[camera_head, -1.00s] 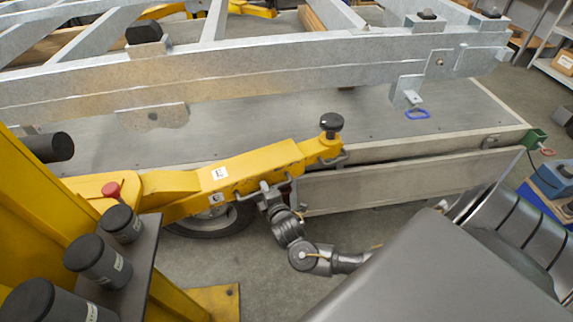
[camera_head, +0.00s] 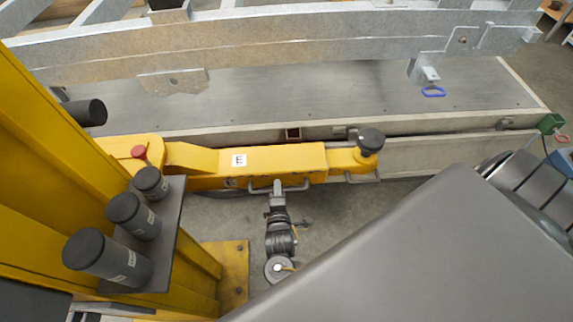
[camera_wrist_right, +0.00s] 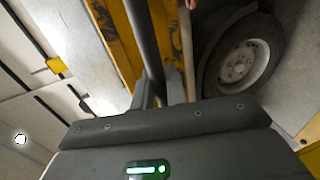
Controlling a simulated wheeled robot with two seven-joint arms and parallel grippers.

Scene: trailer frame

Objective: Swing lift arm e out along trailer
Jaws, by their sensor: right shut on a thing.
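The yellow lift arm (camera_head: 275,160) with the label E lies along the long side of the trailer (camera_head: 300,95) in the head view. A black round pad (camera_head: 370,141) stands on its right end. A grey handle bar (camera_head: 297,186) runs along its near side. My right gripper (camera_head: 277,187) is shut on that bar. In the right wrist view the jaws (camera_wrist_right: 162,92) close around a dark bar (camera_wrist_right: 143,40) beside the yellow arm (camera_wrist_right: 118,40). My left gripper is not in view.
A yellow post (camera_head: 60,150) stands at the left, with a shelf of several black-topped cylinders (camera_head: 135,215). A red knob (camera_head: 139,152) sits near the arm's left end. A wheel (camera_wrist_right: 240,62) shows in the wrist view. Floor (camera_head: 340,215) is open below the arm.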

